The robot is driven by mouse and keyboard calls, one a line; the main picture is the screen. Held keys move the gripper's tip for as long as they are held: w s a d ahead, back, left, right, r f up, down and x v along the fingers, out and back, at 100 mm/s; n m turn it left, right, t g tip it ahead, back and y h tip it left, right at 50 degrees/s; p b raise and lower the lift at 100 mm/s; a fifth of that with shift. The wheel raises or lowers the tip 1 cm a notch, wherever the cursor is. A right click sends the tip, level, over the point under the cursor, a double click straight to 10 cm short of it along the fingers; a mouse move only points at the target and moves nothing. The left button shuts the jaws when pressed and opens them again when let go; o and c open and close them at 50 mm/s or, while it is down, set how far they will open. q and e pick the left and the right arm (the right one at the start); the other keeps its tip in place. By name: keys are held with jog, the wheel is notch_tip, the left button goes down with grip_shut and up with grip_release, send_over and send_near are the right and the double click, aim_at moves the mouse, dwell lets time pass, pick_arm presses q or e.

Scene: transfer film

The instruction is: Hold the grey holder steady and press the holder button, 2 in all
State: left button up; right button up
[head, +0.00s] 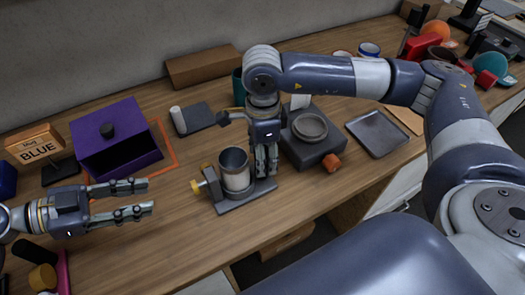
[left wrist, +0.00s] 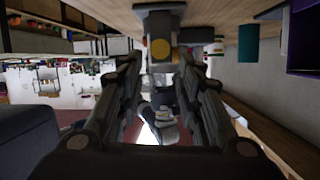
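The grey holder (head: 245,197) stands on the table, a flat base with a metal cup (head: 236,170) upright on it. Its round yellow holder button (head: 196,186) faces left, and also shows in the left wrist view (left wrist: 161,49), ahead between the fingers. My right gripper (head: 266,168) points down at the holder's right end, its fingers close together with the tips at the base; the part between them is hidden. My left gripper (head: 136,198) is open and empty, level, pointing right at the button with a gap between.
A purple open box (head: 118,142) with a dark knob stands at the back left, beside a BLUE sign (head: 39,147). A dark block with a round dish (head: 311,137) and an orange cube (head: 331,163) are right of the holder. A grey tray (head: 377,133) lies farther right.

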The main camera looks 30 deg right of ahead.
grip_shut()
pick_arm(q)
grip_shut()
dwell(1.0)
